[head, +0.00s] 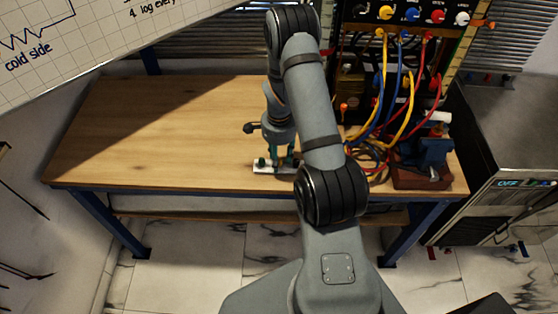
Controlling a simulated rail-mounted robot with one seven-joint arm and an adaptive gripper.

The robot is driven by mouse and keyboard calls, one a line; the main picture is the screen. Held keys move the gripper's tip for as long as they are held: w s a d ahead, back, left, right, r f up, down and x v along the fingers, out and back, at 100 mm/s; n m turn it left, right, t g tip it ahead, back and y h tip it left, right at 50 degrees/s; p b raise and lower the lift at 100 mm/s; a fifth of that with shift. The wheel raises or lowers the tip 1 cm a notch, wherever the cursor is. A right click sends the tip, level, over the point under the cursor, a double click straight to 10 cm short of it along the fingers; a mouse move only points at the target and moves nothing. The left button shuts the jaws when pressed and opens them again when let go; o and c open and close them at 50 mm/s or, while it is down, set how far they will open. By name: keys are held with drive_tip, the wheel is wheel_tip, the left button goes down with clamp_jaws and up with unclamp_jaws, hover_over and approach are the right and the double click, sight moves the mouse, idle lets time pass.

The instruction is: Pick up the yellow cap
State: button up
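My gripper (279,155) points down over the wooden workbench, close to its front edge. Its fingers reach down to a small white plate (262,168) that carries small dark green parts. The picture is too small to show whether the fingers are open or shut, or whether they touch anything. My forearm hides the right side of this spot. I cannot make out a yellow cap; it may be hidden by my gripper or arm.
The wooden workbench (150,135) is clear on its left. At the right are tangled red, blue and yellow cables (372,150), a blue vise (435,152) on a reddish-brown base and a panel with coloured knobs (411,14). A tilted whiteboard (75,40) hangs at upper left.

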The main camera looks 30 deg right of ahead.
drive_tip(key=shift+c, duration=0.4)
drive_tip(key=c, duration=0.7)
drive_tip(key=shift+r, duration=0.15)
drive_tip(key=shift+c, duration=0.5)
